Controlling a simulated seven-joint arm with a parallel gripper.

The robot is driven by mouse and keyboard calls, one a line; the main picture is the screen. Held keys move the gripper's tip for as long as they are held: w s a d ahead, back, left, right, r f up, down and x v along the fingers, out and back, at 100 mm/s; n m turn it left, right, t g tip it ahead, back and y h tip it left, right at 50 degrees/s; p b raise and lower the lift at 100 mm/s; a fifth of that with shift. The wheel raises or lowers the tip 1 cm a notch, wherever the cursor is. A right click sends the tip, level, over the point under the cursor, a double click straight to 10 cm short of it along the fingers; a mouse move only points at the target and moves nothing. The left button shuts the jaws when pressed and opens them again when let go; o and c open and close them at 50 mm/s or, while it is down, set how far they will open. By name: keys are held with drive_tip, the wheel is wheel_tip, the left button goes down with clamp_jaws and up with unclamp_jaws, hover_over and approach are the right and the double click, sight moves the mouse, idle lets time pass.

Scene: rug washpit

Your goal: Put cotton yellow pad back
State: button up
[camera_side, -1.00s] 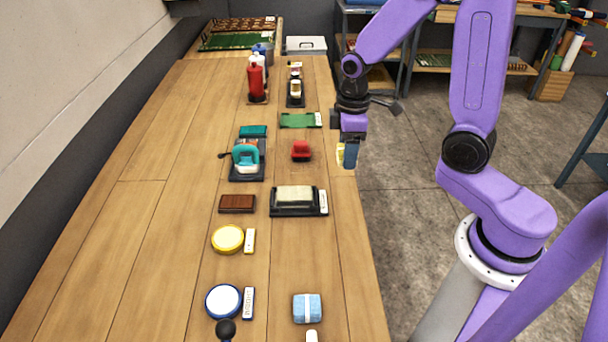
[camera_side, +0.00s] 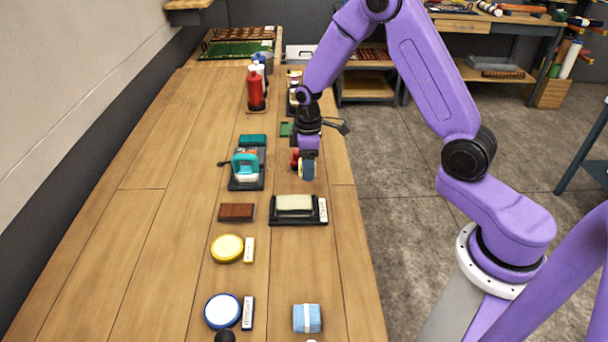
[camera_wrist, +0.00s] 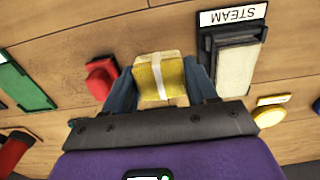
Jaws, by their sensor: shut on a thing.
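A yellow pad with a pale band (camera_wrist: 163,74) is between the two fingers of my gripper (camera_wrist: 162,90) in the wrist view. The fingers are shut on its sides. In the side view my gripper (camera_side: 307,172) hangs over the right part of the table, just in front of a red object, and the pad is mostly hidden there. A yellow-rimmed round piece with a cream top (camera_side: 227,248) lies nearer the camera and to the left, with a label beside it. It also shows at the right of the wrist view (camera_wrist: 268,115).
A black tray with a cream block (camera_side: 294,203), labelled STEAM in the wrist view, lies just nearer than my gripper. The red object (camera_wrist: 101,78) is close beside my gripper. A blue pad (camera_side: 307,318), brown block (camera_side: 237,212) and teal tool (camera_side: 246,165) stand around bare wood.

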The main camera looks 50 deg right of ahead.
sight(304, 184)
drive_tip(key=shift+w+f, duration=0.55)
drive_tip(key=shift+f, duration=0.15)
drive_tip(key=shift+w+f, duration=0.1)
drive_tip(key=shift+f, duration=1.5)
drive_tip(key=shift+f, duration=0.1)
drive_tip(key=o, duration=0.9)
wheel_tip(304, 184, up, 11)
drive_tip(key=shift+r, duration=0.65)
